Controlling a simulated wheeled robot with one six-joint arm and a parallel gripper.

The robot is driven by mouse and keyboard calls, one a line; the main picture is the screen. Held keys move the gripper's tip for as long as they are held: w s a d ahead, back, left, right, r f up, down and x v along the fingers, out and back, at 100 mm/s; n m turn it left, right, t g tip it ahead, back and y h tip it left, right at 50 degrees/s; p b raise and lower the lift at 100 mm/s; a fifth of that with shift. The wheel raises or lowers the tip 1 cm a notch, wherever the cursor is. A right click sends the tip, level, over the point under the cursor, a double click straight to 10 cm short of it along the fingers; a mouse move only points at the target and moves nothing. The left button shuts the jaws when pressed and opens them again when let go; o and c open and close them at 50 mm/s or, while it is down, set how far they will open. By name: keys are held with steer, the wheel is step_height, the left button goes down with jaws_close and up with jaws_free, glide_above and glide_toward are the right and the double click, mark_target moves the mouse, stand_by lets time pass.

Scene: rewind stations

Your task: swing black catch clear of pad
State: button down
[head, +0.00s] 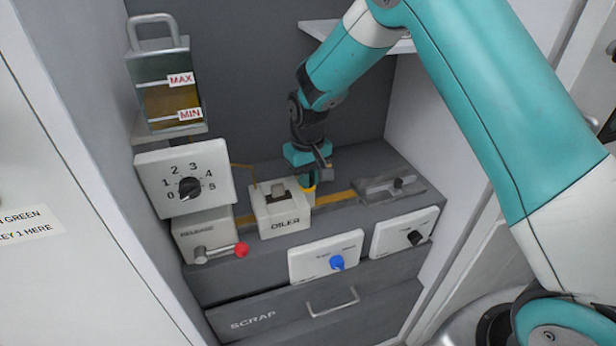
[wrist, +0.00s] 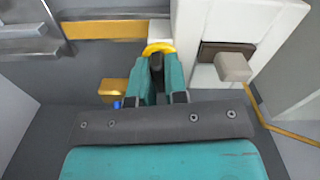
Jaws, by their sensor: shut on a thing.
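The white oiler box (head: 282,222) stands on the grey bench, with a pale pad (head: 278,193) in a dark slot on its top. The pad also shows in the wrist view (wrist: 233,67), to the right of my fingers. My gripper (head: 309,182) points down at the right side of the oiler. In the wrist view its teal fingers (wrist: 158,75) are shut on a dark upright piece, which looks like the black catch (wrist: 157,62). A yellow ring (wrist: 158,48) sits at the fingertips. The fingers hide most of the catch, and I cannot tell its angle to the pad.
A red-knobbed lever (head: 222,251) and a dial (head: 186,180) are at left. Panels with a blue knob (head: 337,263) and a black knob (head: 416,238) are in front, above the scrap drawer (head: 300,313).

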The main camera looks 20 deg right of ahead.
steer(key=shift+w+m, duration=0.1)
steer(key=shift+m, duration=1)
steer(key=shift+r, duration=0.1)
steer(key=c, duration=1.1)
jaws_free()
steer(key=shift+c, duration=0.2)
step_height(320, 180, up, 17)
steer(key=b, duration=0.2)
steer(key=shift+r, duration=0.15)
